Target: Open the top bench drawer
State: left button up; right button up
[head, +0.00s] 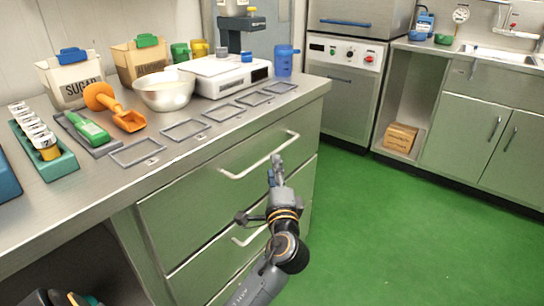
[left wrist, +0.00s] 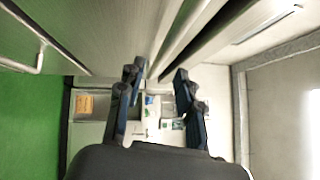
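The grey metal bench (head: 60,218) has a stack of drawers in its front. The top bench drawer (head: 190,205) looks shut, its front flush with the bench. Its pale bar handle (head: 260,160) runs along the upper part of the front. My left gripper (head: 276,172) is in front of this drawer, its tips just below the right half of the handle. In the left wrist view my left gripper (left wrist: 160,85) has its two dark fingers apart, with a gap between them. I cannot tell whether they touch the handle. My right gripper is not in view.
A lower drawer handle (head: 250,236) is partly hidden behind my left gripper. The worktop holds a scale (head: 215,70), a metal bowl (head: 165,92), an orange scoop (head: 125,120) and a blue cup (head: 284,62). The green floor (head: 400,240) right of the drawers is clear.

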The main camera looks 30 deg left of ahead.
aim_at(272, 153)
pick_arm(q)
jog(key=x, duration=0.6)
jog(key=shift+c, duration=0.5)
grip_shut()
